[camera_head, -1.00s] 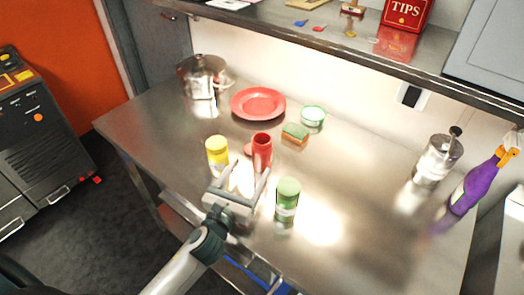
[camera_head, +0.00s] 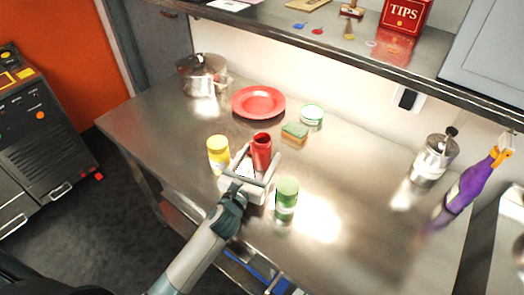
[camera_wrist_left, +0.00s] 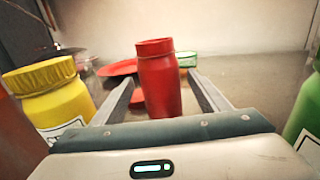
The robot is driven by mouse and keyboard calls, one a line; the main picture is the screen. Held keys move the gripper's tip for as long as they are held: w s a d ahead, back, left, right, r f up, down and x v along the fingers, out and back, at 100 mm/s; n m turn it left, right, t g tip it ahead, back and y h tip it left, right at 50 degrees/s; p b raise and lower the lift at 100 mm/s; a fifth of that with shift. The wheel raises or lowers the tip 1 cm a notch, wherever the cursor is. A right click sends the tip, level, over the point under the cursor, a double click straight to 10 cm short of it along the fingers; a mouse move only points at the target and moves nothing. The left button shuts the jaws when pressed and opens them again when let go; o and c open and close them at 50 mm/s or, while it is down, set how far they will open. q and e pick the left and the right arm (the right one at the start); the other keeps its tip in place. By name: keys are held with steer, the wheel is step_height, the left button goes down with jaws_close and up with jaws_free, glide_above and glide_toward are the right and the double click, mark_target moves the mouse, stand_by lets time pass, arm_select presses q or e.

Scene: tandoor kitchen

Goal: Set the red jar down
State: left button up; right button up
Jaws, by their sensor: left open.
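The red jar (camera_head: 262,155) stands upright on the metal counter between a yellow-lidded jar and a green-lidded jar. My left gripper (camera_head: 260,162) is open, with one finger on each side of the red jar. In the left wrist view, the red jar (camera_wrist_left: 160,80) rises between the two spread fingers, with gaps visible beside it. Its base is partly hidden by the gripper. My right gripper is not in view.
The yellow jar (camera_head: 218,155) is close on the left and the green jar (camera_head: 286,197) close on the right. Behind are a red plate (camera_head: 258,103), a sponge (camera_head: 294,134), a bowl (camera_head: 312,115) and a pot (camera_head: 203,75).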

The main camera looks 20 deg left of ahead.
arm_select(q)
steer(key=shift+w+d, duration=0.15)
steer(key=shift+w, duration=1.1)
steer(key=c, duration=1.4)
steer(key=shift+r, duration=0.15)
step_height(320, 180, up, 10)
steer(key=shift+f, duration=0.1)
